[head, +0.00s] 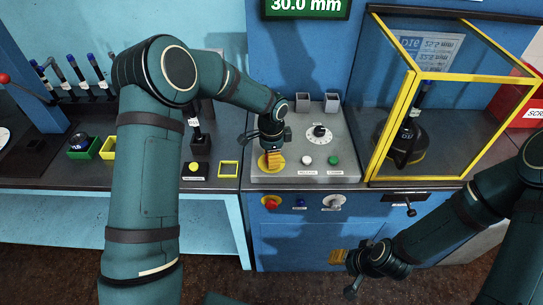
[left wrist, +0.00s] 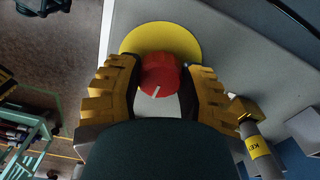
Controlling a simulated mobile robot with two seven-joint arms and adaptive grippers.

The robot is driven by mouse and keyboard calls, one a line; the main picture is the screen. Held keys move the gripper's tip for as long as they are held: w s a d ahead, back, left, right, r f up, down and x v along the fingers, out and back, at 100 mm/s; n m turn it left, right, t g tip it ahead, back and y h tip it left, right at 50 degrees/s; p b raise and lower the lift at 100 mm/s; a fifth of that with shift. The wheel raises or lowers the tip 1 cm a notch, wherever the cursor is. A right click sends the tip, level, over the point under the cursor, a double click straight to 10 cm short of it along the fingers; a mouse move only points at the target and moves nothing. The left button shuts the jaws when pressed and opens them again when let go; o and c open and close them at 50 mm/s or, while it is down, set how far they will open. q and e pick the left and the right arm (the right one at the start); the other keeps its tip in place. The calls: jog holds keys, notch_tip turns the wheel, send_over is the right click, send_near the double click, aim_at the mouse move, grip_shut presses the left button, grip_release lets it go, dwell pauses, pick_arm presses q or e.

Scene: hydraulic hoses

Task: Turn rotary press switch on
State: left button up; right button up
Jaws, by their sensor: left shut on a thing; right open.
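The red rotary knob (left wrist: 160,72) with a white mark sits on a round yellow plate (left wrist: 165,37) on a pale grey surface in the left wrist view. My left gripper (head: 271,155) reaches down to the front left of the grey console (head: 340,150). Its yellow fingers lie on both sides of the knob, shut on it. The white mark points down and slightly left in the wrist view. In the head view my gripper hides the knob. My right gripper (head: 357,270) is open and empty in front of the blue cabinet, low and to the right.
The console carries a black dial (head: 319,132), a white button (head: 307,160) and a green button (head: 333,160). Another red knob (head: 270,202) is on the cabinet front. A yellow-framed guard (head: 410,90) encloses the press at right. A display (head: 306,6) reads 30.0 mm.

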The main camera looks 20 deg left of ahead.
pick_arm(q)
jog(key=o, duration=1.2)
notch_tip(320, 180, up, 12)
jog(key=shift+r, duration=0.1)
